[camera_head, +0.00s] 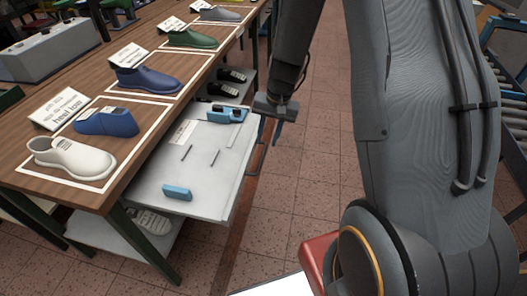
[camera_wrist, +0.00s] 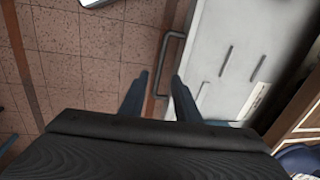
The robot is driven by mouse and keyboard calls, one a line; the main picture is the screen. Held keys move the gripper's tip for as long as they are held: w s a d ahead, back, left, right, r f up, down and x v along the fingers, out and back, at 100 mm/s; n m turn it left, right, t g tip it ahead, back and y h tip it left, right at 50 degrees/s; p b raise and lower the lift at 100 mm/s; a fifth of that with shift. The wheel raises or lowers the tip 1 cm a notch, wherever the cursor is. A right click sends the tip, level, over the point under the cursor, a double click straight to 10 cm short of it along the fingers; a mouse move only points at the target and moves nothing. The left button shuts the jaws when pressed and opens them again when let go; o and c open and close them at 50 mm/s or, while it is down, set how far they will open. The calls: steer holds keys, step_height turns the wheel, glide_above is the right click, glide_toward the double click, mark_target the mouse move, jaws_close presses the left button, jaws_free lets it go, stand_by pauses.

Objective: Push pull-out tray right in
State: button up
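The pull-out tray (camera_head: 180,158) is a flat white tray. It sticks out from under the wooden table toward the aisle, with two dark slots and a paper label on its surface. A blue block lies near its front corner (camera_head: 177,191) and another blue item near its far end (camera_head: 226,113). My gripper (camera_head: 277,132) is beside the tray's outer edge, over the aisle. In the wrist view the tray (camera_wrist: 228,25) is at the right, and its grey bar handle (camera_wrist: 167,62) shows ahead of and between my open fingertips (camera_wrist: 160,76). Contact cannot be told.
The table (camera_head: 120,190) carries several shoe lasts in white frames with cards, including a white one (camera_head: 70,158) and a blue one (camera_head: 147,80). A lower shelf (camera_head: 95,235) holds more lasts. The tiled aisle (camera_head: 320,165) is clear.

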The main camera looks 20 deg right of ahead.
mark_target(262, 157)
steer(key=shift+m, duration=0.3)
steer(key=shift+w+a+f+p, duration=0.15)
steer(key=shift+w+f+p, duration=0.15)
steer(key=shift+f, duration=1.25)
steer(key=shift+w+a+f+p, duration=0.15)
steer(key=shift+w+f, duration=0.2)
steer(key=shift+f, duration=1.2)
steer(key=shift+w+a+f+p, duration=0.15)
steer(key=shift+w+f+p, duration=0.15)
steer(key=shift+f, duration=1.25)
jaws_close()
